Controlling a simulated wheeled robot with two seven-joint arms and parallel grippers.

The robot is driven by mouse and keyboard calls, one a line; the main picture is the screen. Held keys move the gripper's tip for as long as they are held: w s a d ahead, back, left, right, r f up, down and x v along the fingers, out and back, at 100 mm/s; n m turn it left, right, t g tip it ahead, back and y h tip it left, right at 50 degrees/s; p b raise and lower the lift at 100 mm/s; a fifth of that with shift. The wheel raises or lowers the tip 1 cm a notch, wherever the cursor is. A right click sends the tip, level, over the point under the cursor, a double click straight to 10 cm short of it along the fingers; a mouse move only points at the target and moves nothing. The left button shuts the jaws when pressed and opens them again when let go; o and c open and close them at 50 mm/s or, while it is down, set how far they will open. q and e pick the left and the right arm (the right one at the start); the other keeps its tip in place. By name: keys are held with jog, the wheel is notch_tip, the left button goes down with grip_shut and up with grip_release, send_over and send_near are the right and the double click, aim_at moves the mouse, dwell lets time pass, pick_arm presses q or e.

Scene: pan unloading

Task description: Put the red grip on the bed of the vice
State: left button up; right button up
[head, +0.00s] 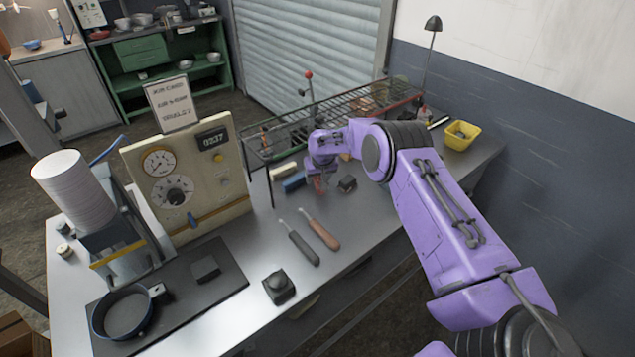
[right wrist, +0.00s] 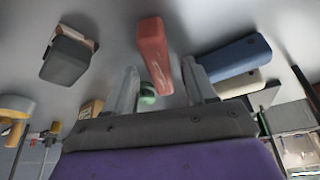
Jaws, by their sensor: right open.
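The red grip (right wrist: 152,48) is a bar on the bench top, its near end showing between my right fingers in the right wrist view. A small red part of it (head: 318,185) shows below my right gripper in the head view, mostly hidden. My right gripper (right wrist: 159,72) is open, with gaps between its fingers and the grip. In the head view the right gripper (head: 319,172) is low over the bench beside the wire rack. I cannot tell with certainty which thing is the vice. My left gripper is not in view.
A blue block (right wrist: 235,56) lies right of the grip and a dark block (right wrist: 66,60) left of it in the wrist view. The wire rack (head: 262,160) stands behind.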

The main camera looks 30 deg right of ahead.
jog(key=shift+f, duration=0.2)
dwell(0.3)
grip_shut()
